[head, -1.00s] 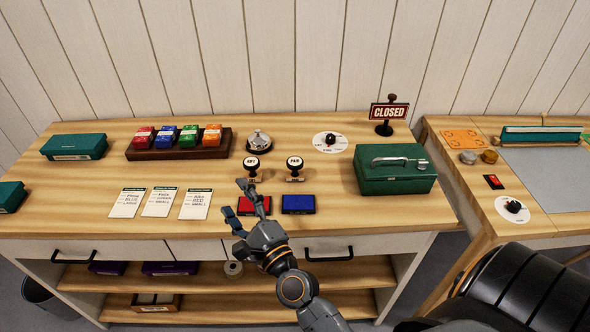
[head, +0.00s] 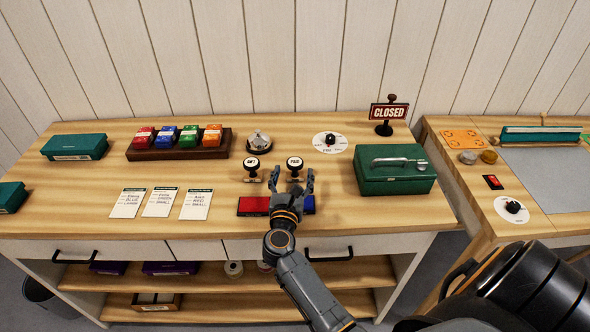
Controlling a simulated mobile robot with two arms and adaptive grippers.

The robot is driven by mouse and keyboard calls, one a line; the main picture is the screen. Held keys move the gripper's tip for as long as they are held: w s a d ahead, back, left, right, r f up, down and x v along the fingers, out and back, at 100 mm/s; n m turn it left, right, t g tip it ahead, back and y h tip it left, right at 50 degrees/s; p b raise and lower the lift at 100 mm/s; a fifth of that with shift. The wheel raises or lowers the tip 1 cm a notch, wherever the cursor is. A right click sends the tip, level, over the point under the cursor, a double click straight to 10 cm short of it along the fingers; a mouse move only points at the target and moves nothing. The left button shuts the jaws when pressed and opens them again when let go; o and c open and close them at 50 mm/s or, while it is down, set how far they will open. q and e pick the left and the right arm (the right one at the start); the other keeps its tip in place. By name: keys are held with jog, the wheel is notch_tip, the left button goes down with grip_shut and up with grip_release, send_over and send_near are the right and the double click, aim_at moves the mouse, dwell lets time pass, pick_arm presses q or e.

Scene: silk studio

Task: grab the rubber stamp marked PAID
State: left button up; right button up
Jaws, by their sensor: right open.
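The PAID stamp (head: 295,164) stands upright on the wooden table, with a round white label on top. My right gripper (head: 291,180) is open, its fingers pointing away toward the back of the table. The fingertips are at the near side of the PAID stamp, which shows just beyond and between them; I cannot tell whether they touch it. A second, similar stamp (head: 252,166) stands to the left, its label too small to read surely. My left gripper is not in view.
A red ink pad (head: 252,206) and a mostly hidden blue ink pad (head: 309,204) lie by my right gripper. A bell (head: 258,142) and a white dial (head: 330,142) stand behind the stamps. A green cash box (head: 395,180) is to the right.

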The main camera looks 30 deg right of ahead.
aim_at(293, 168)
jog(key=x, duration=0.5)
jog(key=shift+w+d+f+b, duration=0.15)
jog(key=shift+w+f+b, duration=0.05)
jog(key=shift+w+b, duration=0.15)
jog(key=shift+s, duration=0.1)
jog(key=c, duration=1.3)
